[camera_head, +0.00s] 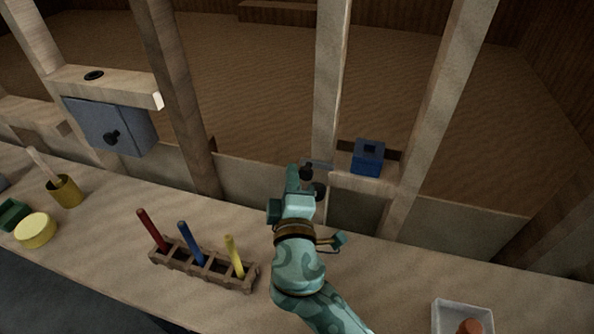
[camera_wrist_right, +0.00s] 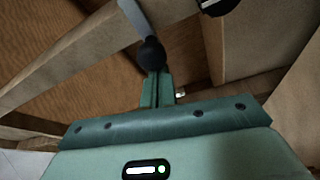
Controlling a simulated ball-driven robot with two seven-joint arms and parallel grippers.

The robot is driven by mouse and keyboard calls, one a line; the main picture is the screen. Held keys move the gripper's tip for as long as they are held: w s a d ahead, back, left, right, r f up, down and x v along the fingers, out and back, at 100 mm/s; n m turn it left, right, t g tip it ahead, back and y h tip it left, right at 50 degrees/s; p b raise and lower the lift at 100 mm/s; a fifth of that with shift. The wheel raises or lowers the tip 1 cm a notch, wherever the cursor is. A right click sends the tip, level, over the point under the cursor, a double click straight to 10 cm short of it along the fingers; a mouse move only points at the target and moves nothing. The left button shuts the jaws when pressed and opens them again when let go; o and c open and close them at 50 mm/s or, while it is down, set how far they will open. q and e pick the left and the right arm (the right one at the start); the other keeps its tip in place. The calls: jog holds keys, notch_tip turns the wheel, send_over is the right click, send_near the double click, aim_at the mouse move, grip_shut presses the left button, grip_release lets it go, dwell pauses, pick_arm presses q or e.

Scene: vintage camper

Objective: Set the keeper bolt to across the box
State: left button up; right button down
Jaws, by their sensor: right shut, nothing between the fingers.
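The keeper bolt (camera_head: 320,165) is a short grey bar with a black knob (camera_head: 307,172), at the upright post left of the blue box. In the head view the bar points right toward the box and its visible end lies left of it. In the right wrist view the grey bar (camera_wrist_right: 132,14) runs up and left from the round black knob (camera_wrist_right: 151,53). The blue box (camera_head: 367,158) sits on a wooden ledge between two posts. My right gripper (camera_wrist_right: 157,88) is shut and empty, its fingertips right at the knob; contact is unclear. My left gripper is out of view.
A dark round piece (camera_head: 319,190) sits just below the knob. A wooden rack (camera_head: 203,268) with red, blue and yellow sticks stands left of my right arm. A grey cabinet (camera_head: 108,124) hangs at left. A white tray (camera_head: 463,318) lies front right. The counter right of my arm is mostly clear.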

aim_at(312, 172)
jog(key=d, duration=0.1)
jog(key=s+d+p, duration=0.1)
jog(key=d, duration=0.2)
jog(key=shift+s+r+p, duration=0.15)
jog(key=shift+s+p, duration=0.15)
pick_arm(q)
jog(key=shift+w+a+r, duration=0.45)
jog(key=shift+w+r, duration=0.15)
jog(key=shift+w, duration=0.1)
pick_arm(e)
jog(key=shift+d, duration=0.1)
